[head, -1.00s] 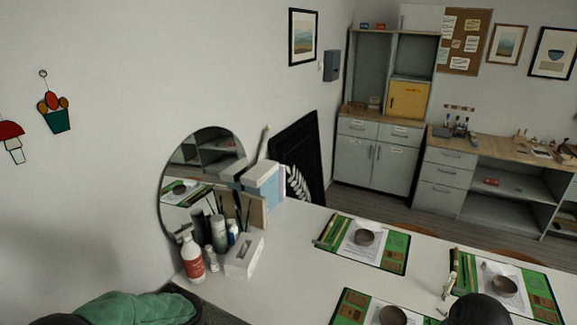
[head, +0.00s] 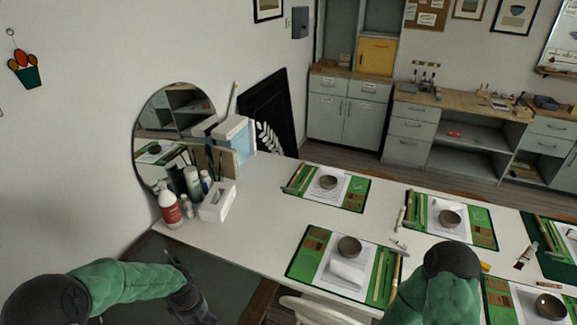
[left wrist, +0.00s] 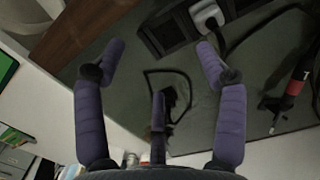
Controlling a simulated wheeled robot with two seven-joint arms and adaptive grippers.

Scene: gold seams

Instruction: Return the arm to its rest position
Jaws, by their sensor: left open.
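My left arm (head: 120,280) comes in from the lower left in the head view, over a dark surface beside the white table. Its wrist points down at the bottom edge, and its fingertips do not show clearly there. In the left wrist view my left gripper (left wrist: 162,60) has its purple fingers spread wide, with nothing between them. My right arm (head: 445,285) shows at the lower right in front of the white table. Its gripper is out of view.
The white table (head: 255,235) holds several green mats with bowls. A red-and-white bottle (head: 169,207) and a white box (head: 216,203) stand near the round mirror (head: 160,120). Below my left gripper is a dark surface (left wrist: 200,115) with a cable and a red-black tool (left wrist: 298,82).

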